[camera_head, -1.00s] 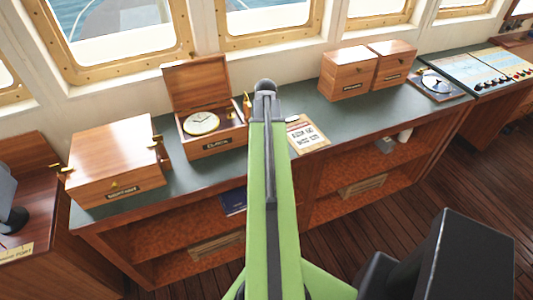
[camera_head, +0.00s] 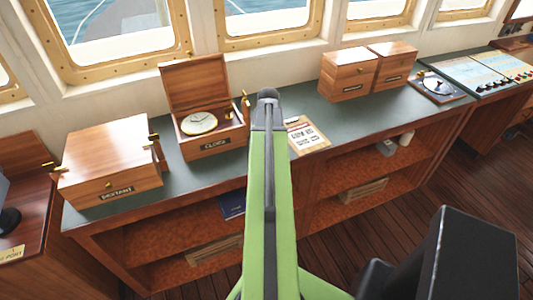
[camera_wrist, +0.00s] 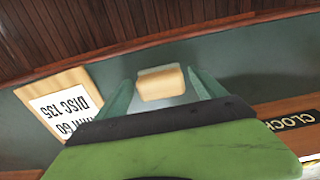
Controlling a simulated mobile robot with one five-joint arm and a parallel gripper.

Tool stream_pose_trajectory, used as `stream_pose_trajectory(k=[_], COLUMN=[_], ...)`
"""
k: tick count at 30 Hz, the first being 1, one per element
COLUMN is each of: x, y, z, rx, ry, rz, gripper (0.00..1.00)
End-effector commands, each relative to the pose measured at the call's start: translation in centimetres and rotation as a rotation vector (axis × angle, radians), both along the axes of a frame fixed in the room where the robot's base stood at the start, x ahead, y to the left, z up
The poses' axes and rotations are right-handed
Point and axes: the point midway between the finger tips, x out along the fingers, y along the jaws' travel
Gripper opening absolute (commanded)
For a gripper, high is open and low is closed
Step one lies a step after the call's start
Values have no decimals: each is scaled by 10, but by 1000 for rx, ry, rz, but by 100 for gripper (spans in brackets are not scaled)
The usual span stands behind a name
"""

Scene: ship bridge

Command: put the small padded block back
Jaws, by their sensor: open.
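The small padded block (camera_wrist: 161,84) is pale tan with rounded edges and lies on the green counter top (camera_wrist: 240,58) in the wrist view. My gripper (camera_wrist: 158,77) is open, with one green finger on each side of the block and small gaps beside it. I cannot tell how high the fingers are above the counter. In the head view my arm reaches over the counter, ending in my gripper (camera_head: 267,96); the block is hidden there.
The open clock box (camera_head: 210,145) stands left of my arm, and a printed card (camera_head: 306,135) lies right of it. A sextant box (camera_head: 112,165) is farther left. Two closed wooden boxes (camera_head: 347,76) (camera_head: 392,66) stand right. Shelves (camera_head: 345,210) are open below.

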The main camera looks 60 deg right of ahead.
Motion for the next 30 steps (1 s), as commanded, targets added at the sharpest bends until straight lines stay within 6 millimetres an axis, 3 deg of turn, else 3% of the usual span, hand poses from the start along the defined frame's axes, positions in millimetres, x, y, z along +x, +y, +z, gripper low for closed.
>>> stream_pose_trajectory(k=[8, 24, 30], x=[0, 0, -1], y=[0, -1, -1], z=[15, 121, 124], rx=[0, 0, 0], ry=[0, 0, 0], rz=[0, -1, -2], gripper=[80, 80, 80])
